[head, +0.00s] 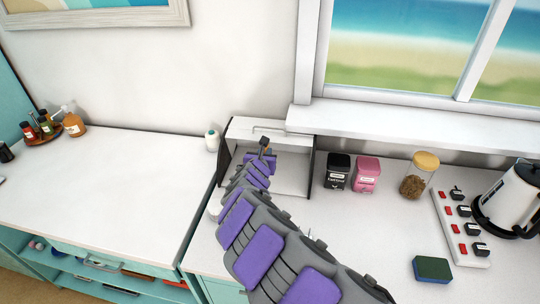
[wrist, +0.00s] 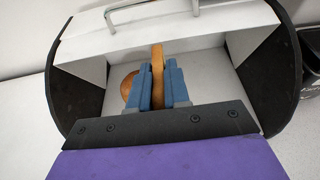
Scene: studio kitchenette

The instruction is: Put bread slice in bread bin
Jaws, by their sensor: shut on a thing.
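The bread bin (head: 296,176) stands against the wall under the window's left end, white with black side panels. Its front is open; in the wrist view the bin (wrist: 88,97) shows its lid raised, with a metal handle on top. My gripper (wrist: 158,72) has blue fingers shut on the bread slice (wrist: 157,78), an upright, thin orange-brown piece. The slice and fingertips are at the bin's opening, seen against its inside; whether the slice touches the floor is unclear. In the head view my arm hides most of the slice and part of the bin.
A round brown item (wrist: 128,90), perhaps a bun, is partly hidden behind the left finger inside the bin. Right of the bin stand a black canister (head: 338,172), a pink canister (head: 366,175) and a glass jar (head: 416,177). The left counter is largely clear.

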